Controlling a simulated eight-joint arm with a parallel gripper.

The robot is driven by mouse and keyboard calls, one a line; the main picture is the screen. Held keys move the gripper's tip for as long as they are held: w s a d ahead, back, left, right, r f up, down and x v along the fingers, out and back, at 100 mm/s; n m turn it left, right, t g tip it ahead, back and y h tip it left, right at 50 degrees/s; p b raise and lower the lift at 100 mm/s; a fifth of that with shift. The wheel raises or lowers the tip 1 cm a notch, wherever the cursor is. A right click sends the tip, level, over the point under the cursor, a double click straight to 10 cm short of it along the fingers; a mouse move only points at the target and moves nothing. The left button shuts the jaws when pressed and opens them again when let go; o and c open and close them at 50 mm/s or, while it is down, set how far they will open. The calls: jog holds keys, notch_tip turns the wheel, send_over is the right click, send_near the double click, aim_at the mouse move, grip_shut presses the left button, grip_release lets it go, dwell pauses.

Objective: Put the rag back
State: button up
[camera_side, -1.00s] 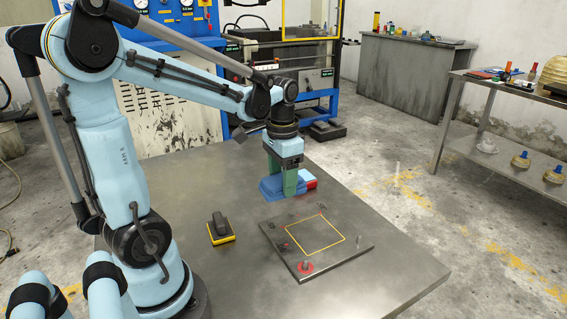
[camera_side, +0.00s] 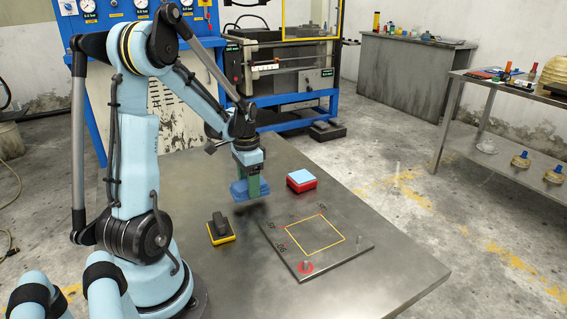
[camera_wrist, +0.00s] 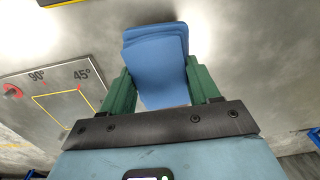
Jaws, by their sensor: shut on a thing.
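The blue folded rag (camera_side: 241,190) is held between the green fingers of my gripper (camera_side: 251,187), above the metal table. The rag (camera_wrist: 157,62) also shows in the wrist view, with a finger of my gripper (camera_wrist: 158,92) on each side of it. A dark shadow lies on the table below it. A red block with a light blue top (camera_side: 301,180) sits on the table to the right of my gripper, apart from it.
A dark plate (camera_side: 300,262) with a yellow square outline and upright pins lies on the table (camera_side: 400,285). A black-handled tool with a yellow base (camera_side: 221,230) stands left of the plate. The table's right side is clear.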

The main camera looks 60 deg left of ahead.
jog(key=shift+f, duration=1.55)
jog(key=shift+f, duration=0.1)
jog(key=o, duration=1.1)
notch_tip(320, 180, up, 12)
jog(key=shift+d+r, duration=0.1)
jog(key=d+t, duration=0.2)
jog(key=d, duration=0.6)
jog(key=w+d+t, duration=0.1)
jog(key=d+t, duration=0.1)
jog(key=d, duration=0.6)
jog(key=w+d+r+t, duration=0.1)
jog(key=d+t, duration=0.2)
jog(key=d, duration=0.5)
jog(key=shift+d+r, duration=0.1)
jog(key=shift+d, duration=0.1)
